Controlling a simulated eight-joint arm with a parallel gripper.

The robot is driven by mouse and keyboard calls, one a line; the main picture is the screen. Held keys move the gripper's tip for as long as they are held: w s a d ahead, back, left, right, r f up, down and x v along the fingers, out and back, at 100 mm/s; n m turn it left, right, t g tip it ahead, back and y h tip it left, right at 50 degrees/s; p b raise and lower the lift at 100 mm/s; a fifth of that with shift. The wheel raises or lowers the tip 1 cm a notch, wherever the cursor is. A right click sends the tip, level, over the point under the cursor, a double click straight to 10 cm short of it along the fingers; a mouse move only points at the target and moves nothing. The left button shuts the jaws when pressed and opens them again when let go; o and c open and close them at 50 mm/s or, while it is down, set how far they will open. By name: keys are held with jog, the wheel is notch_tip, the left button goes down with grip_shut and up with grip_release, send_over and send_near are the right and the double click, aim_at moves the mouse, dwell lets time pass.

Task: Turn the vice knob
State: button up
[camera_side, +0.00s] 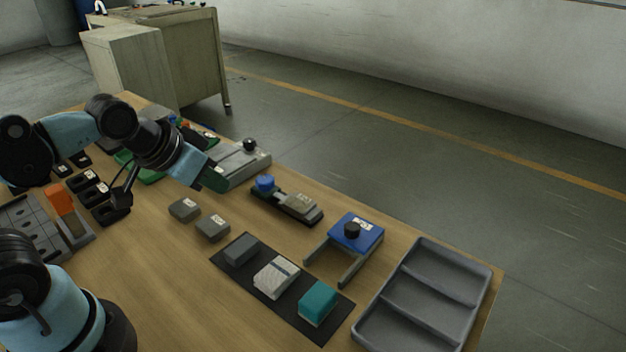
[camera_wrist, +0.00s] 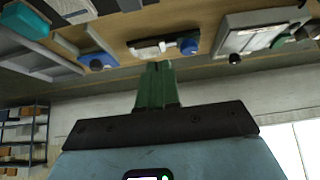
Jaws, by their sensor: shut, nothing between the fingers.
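Three fixtures with knobs stand along the table's far edge, and I cannot tell for sure which is the vice. A grey fixture (camera_side: 236,166) has a black knob (camera_side: 250,145); the knob also shows in the wrist view (camera_wrist: 235,58). A dark-based fixture (camera_side: 300,208) carries a grey block and a blue knob (camera_side: 264,183), seen in the wrist view too (camera_wrist: 188,46). A blue-topped frame (camera_side: 367,232) has a black knob (camera_side: 352,230). My gripper (camera_side: 214,181) has green fingers, shut and empty, in front of the grey fixture and partly hiding it. The fingers (camera_wrist: 157,85) point toward the fixtures.
A dark mat (camera_side: 232,262) holds a grey, a white and a teal block. A grey divided tray (camera_side: 482,272) is at the right end. An orange block (camera_side: 59,199) and black holders are at left. Bare wood lies front centre.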

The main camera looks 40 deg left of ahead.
jog(key=shift+o, duration=1.1)
jog(key=shift+w, duration=0.1)
jog(key=shift+o, duration=1.2)
jog(key=shift+w+a+r+m, duration=0.1)
jog(key=shift+w+r+m, duration=0.15)
jog(key=shift+r+m, duration=0.05)
jog(key=o, duration=0.8)
jog(key=w+r+m+g, duration=0.1)
jog(key=w+m, duration=0.1)
jog(key=w+a+r+m+g, duration=0.1)
jog(key=w+m, duration=0.1)
jog(key=w+a+r+m+g, duration=0.1)
jog(key=w+m, duration=0.1)
jog(key=w, duration=0.1)
jog(key=shift+a+r, duration=0.1)
jog(key=shift+r, duration=0.1)
jog(key=m+g, duration=0.4)
jog(key=m, duration=0.4)
send_over(264, 179)
notch_tip(264, 179, down, 3)
notch_tip(264, 179, down, 12)
jog(key=shift+r, duration=0.1)
jog(key=c, duration=1.1)
